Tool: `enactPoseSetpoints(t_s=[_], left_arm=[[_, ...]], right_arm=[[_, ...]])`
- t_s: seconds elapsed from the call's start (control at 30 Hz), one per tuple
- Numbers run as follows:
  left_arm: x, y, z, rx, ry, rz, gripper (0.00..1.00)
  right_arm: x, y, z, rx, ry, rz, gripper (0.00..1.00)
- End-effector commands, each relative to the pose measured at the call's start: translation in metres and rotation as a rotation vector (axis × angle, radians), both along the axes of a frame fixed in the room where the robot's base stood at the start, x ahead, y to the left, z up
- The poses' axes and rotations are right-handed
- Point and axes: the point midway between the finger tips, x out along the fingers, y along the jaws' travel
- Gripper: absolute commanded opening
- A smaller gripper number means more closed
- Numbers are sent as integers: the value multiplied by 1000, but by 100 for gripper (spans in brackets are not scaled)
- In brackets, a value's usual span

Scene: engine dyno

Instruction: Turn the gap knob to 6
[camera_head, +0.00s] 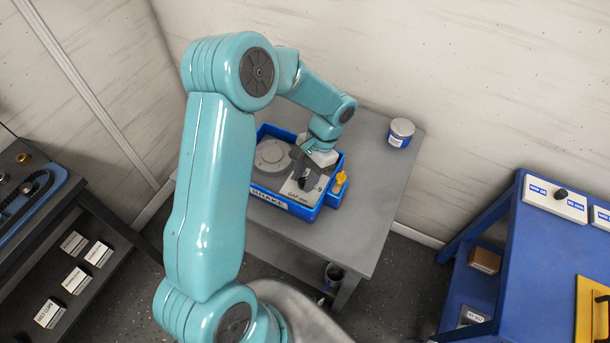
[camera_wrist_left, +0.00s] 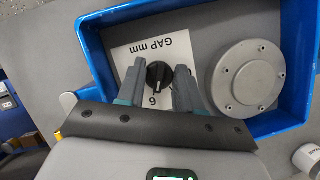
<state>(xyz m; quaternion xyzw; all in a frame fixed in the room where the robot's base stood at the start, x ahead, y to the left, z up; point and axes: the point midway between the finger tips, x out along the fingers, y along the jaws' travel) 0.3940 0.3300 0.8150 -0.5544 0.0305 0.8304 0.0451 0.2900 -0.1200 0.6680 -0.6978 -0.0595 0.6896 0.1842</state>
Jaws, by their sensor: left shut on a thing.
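The black gap knob (camera_wrist_left: 158,75) sits on a white panel (camera_wrist_left: 132,58) marked "GAP mm". The panel also shows in the head view (camera_head: 297,192). The number 6 is printed beside the knob, on the side nearest my wrist. My left gripper (camera_wrist_left: 159,77) has one finger on each side of the knob and is shut on it. In the head view the left gripper (camera_head: 306,175) reaches down over the panel and hides most of the knob. My right gripper is not in view.
A blue tray (camera_head: 270,195) labelled "BRAKE" holds the panel and a round grey disc (camera_head: 272,154). A yellow item (camera_head: 340,181) sits at its right side. A can (camera_head: 400,132) stands on the grey table. A blue bench (camera_head: 545,255) is at right; the table's right part is clear.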

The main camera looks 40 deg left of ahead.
Motion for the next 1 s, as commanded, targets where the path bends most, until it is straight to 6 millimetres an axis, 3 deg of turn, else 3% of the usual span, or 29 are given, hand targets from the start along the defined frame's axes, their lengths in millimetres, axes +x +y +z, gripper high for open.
enactPoseSetpoints(t_s=[0.5, 0.53, 0.6, 1.0], left_arm=[[1, 1, 1, 2, -3, -20, 5], [1, 1, 1, 2, -3, -20, 38], [1, 1, 1, 2, -3, -20, 60], [4, 0, 8, 1, -3, -20, 60]], right_arm=[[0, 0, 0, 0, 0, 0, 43], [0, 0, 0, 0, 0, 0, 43], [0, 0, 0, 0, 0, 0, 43], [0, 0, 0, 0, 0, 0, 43]])
